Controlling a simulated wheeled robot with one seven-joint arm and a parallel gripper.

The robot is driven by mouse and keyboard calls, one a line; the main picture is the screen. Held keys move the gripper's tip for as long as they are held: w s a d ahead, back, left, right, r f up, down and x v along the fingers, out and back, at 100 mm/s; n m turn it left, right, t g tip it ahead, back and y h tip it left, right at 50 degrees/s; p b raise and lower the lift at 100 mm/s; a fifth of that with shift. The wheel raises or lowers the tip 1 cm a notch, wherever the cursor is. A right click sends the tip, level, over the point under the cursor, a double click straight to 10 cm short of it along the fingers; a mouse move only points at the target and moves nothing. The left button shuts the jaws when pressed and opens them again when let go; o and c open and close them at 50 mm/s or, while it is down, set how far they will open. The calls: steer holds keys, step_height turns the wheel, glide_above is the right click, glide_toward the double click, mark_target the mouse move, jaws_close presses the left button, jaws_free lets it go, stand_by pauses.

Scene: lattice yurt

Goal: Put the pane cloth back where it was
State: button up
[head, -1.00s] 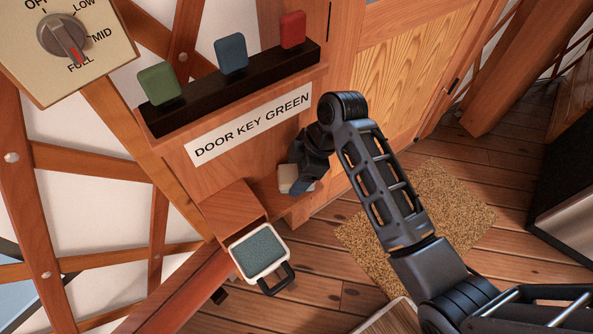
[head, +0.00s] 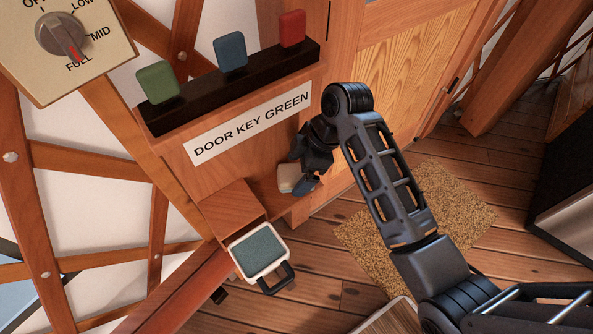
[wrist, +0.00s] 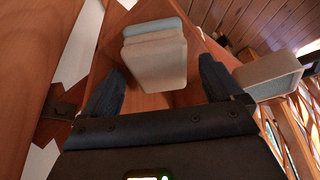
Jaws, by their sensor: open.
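A beige block with a blue-grey layer (wrist: 155,62) stands in front of my gripper in the wrist view, between the lines of the two fingers. It may be the folded pane cloth; I cannot tell for certain. In the head view its pale side (head: 287,178) shows low beside the wooden cabinet, partly hidden by my gripper (head: 303,172). My gripper is open, with a visible gap between each finger and the block in the wrist view. A white-framed pad with a teal top and black handle (head: 260,252) rests on a wooden post at lower left.
A black rack (head: 235,88) holds green (head: 158,82), blue (head: 231,52) and red (head: 292,29) tabs above a "DOOR KEY GREEN" label (head: 252,122). A dial panel (head: 103,62) is at upper left. A mat (head: 445,205) lies on the plank floor by the door.

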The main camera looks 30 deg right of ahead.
steer(key=v, duration=1)
steer(key=shift+r, duration=0.2)
steer(key=s+a+f+m+t+h, duration=0.1)
steer(key=s+a+f+m+t, duration=0.25)
steer(key=s, duration=0.35)
steer(key=s+a+f+m+t+h, duration=0.2)
steer(key=s+f+m+t, duration=0.1)
steer(key=s+f+m, duration=0.3)
steer(key=s+d+r+m+t+h, duration=0.1)
steer(key=s+r+m+t, duration=0.2)
steer(key=s+r, duration=1.4)
steer(key=s+t, duration=0.1)
steer(key=t, duration=0.2)
steer(key=shift+s+d+r, duration=0.2)
steer(key=shift+d+r, duration=0.05)
steer(key=shift+r, duration=0.15)
